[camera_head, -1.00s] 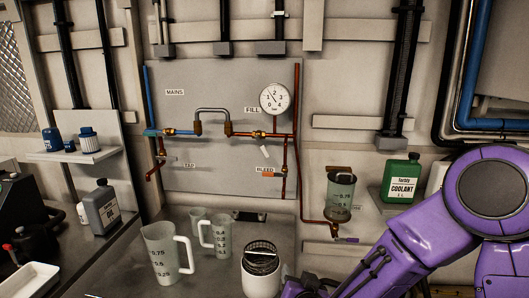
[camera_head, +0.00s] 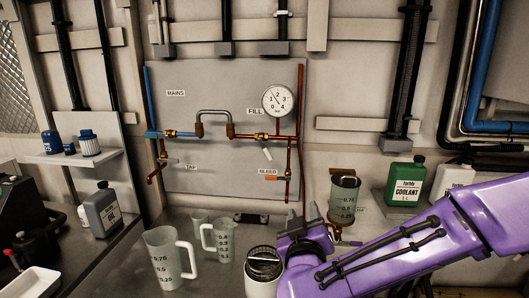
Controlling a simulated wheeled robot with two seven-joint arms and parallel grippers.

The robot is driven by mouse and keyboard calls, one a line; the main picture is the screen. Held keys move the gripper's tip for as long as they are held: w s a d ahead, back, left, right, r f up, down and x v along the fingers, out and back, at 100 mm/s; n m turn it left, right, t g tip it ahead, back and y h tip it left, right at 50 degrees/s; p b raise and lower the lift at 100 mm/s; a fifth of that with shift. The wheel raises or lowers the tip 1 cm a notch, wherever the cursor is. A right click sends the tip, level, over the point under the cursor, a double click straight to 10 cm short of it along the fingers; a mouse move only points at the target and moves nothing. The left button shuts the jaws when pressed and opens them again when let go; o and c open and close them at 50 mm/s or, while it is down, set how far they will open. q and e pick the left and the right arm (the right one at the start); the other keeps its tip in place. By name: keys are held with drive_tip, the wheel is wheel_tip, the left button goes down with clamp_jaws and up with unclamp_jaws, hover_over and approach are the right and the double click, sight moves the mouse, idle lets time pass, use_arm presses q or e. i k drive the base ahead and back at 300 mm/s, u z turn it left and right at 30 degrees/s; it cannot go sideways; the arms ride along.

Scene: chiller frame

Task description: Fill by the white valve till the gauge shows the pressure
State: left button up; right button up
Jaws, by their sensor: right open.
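The white valve (camera_head: 266,153) is a small white lever under the FILL label on the copper pipe, angled down to the right. The round pressure gauge (camera_head: 278,101) hangs above it, with a white face marked up to 4. Its needle is too small to read surely. My right gripper (camera_head: 303,218) is open at the end of the purple arm, below and right of the valve and apart from it. It is in front of the panel's lower right corner, and part of its jaws is hard to make out. My left gripper is not in view.
An orange BLEED lever (camera_head: 271,178) sits below the valve. Measuring jugs (camera_head: 165,262) and a white canister (camera_head: 261,284) stand on the bench below. A clear measuring vessel (camera_head: 343,200) and a green coolant bottle (camera_head: 405,186) are at right.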

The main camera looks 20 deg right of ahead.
sight(266, 150)
drive_tip(key=i, duration=0.9)
